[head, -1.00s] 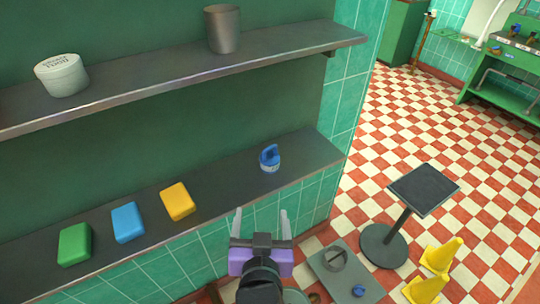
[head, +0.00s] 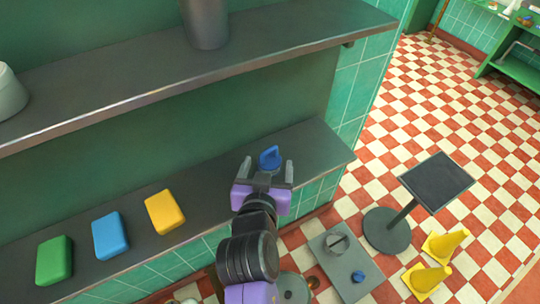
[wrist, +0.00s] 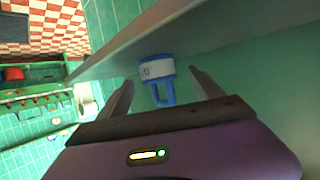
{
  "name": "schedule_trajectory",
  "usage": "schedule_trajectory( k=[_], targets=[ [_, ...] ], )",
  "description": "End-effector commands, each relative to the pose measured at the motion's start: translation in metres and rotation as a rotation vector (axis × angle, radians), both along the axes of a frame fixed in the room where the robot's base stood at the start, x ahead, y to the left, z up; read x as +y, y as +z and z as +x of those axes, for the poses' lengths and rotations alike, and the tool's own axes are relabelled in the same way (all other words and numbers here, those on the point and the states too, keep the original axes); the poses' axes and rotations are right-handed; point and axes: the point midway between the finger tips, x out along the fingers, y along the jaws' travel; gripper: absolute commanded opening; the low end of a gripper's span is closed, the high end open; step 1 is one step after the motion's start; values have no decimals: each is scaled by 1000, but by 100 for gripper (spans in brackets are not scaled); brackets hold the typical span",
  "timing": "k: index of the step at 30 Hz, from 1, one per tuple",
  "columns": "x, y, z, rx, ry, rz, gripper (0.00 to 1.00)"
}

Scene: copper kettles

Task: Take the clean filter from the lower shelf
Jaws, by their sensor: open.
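The filter (head: 270,157) is a small blue piece with a loop handle and a white band. It stands on the lower shelf (head: 225,188) near its right end. My gripper (head: 266,169) is open in front of it, and the fingers hide its lower part in the head view. In the wrist view the filter (wrist: 156,78) shows between the two spread fingers (wrist: 162,92), its blue handle towards the palm. I cannot tell whether either finger touches it.
Yellow (head: 165,211), blue (head: 110,236) and green (head: 54,260) blocks lie left on the lower shelf. The upper shelf (head: 140,85) overhangs, bearing a grey cup (head: 206,22) and a white tub (head: 8,92). A black-topped stand (head: 437,182) and yellow cones (head: 445,243) are at right.

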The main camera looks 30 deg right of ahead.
Motion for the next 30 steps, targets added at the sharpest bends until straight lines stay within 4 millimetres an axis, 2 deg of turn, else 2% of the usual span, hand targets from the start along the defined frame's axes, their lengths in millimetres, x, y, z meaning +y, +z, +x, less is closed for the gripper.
schedule_trajectory(
  k=[12, 22, 23, 30],
  targets=[
    [-31, -14, 39, 1, -2, -2, 76],
    [-33, -19, 45, 0, 0, 1, 76],
    [-33, -19, 45, 1, 0, 1, 74],
    [-33, -19, 45, 1, 0, 1, 27]
  ],
)
